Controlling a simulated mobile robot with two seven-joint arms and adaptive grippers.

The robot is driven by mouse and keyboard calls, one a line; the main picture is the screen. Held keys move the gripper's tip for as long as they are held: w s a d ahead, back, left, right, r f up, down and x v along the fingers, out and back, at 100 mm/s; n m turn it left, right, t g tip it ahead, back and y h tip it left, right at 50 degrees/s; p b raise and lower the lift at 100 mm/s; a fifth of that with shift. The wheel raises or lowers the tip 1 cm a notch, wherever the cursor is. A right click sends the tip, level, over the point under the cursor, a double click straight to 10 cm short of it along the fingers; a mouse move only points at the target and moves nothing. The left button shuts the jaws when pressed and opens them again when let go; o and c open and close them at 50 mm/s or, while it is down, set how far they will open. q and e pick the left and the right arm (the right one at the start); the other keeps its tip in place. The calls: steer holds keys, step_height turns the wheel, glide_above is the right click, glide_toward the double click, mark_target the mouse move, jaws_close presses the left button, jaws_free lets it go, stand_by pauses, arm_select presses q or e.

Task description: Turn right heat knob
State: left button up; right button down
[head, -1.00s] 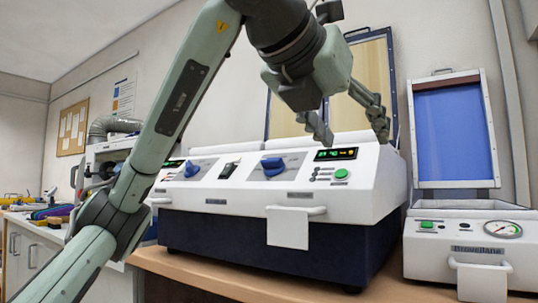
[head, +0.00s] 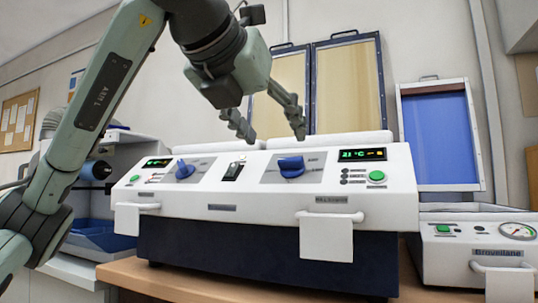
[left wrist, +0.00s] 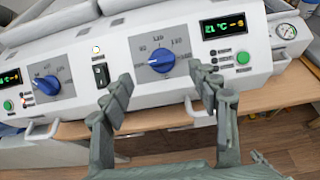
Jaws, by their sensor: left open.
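The right heat knob (head: 291,167) is a blue dial on a grey scale plate on the sloped front of the white heating machine (head: 250,205). In the left wrist view the knob (left wrist: 162,60) shows between and beyond my fingers. A second blue knob (head: 184,169) sits further left. My left gripper (head: 272,137) is open and empty, above and apart from the right knob. It also shows in the left wrist view (left wrist: 160,90), fingers spread. My right gripper is not in view.
A black switch (head: 233,171) sits between the knobs. A display (head: 362,155) and green button (head: 377,177) are right of the right knob. A white handle (head: 330,216) juts from the front. A smaller white unit (head: 475,245) stands at right.

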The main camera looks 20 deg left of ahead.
mark_target(290, 157)
arm_select(q)
steer(key=x, duration=0.7)
steer(key=shift+w+d+f, duration=0.1)
steer(key=shift+w+f, duration=0.1)
steer(key=shift+w, duration=0.15)
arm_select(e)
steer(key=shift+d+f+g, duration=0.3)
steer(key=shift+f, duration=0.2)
arm_select(q)
steer(key=c, duration=1.2)
steer(key=shift+o, duration=0.2)
